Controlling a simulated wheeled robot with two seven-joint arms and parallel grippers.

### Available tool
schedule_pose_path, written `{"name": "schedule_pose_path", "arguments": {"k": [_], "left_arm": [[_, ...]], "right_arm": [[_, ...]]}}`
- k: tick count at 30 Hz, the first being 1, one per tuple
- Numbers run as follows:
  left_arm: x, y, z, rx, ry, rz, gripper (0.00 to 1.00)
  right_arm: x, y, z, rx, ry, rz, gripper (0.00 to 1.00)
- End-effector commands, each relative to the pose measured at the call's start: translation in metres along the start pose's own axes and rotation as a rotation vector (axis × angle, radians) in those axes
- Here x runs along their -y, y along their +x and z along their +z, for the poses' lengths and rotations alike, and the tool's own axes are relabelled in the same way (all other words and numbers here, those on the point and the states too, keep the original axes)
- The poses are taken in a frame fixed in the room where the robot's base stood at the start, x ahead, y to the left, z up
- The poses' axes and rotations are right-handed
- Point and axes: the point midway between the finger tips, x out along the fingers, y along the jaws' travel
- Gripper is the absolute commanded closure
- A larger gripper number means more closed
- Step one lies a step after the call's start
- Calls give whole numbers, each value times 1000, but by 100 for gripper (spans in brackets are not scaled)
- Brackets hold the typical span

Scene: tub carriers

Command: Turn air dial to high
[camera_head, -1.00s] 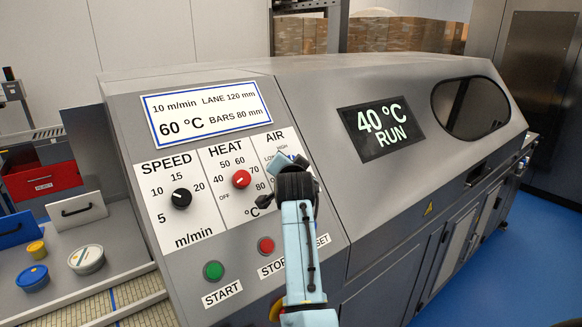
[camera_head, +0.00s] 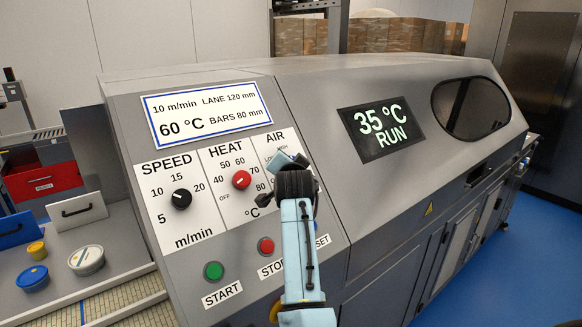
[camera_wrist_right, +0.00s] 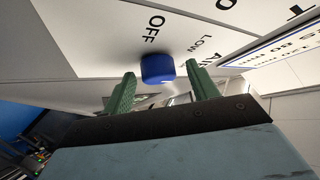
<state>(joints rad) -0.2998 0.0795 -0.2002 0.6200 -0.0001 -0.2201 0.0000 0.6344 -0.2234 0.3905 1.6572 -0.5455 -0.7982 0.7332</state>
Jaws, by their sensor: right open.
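The air dial is a blue knob (camera_wrist_right: 158,69) in the right wrist view, with OFF and LOW printed near it. My right gripper (camera_wrist_right: 161,73) is open, its two green fingers on either side of the knob with gaps showing. Whether the tips reach past its face, and where it points, I cannot tell. In the head view my right gripper (camera_head: 288,163) is in front of the AIR panel (camera_head: 276,137) and hides the dial and most of its scale. My left gripper is not in view.
The black SPEED knob (camera_head: 181,199) and red HEAT knob (camera_head: 241,180) are left of my gripper. Below are the green START button (camera_head: 213,271) and red STOP button (camera_head: 266,246). The display (camera_head: 381,129) reads 35 °C RUN. A card (camera_head: 208,115) says 60 °C.

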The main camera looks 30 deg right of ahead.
Motion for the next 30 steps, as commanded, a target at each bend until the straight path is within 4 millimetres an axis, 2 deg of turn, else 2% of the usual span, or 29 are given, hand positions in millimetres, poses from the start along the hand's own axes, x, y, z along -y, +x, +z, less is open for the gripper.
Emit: {"name": "schedule_pose_path", "arguments": {"k": [15,22,30], "left_arm": [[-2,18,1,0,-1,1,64],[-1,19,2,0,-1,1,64],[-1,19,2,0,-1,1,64]], "right_arm": [[54,-19,-66,-4,3,-4,41],[60,-21,-74,-1,0,-1,41],[57,-20,-74,-5,-4,-1,41]]}}
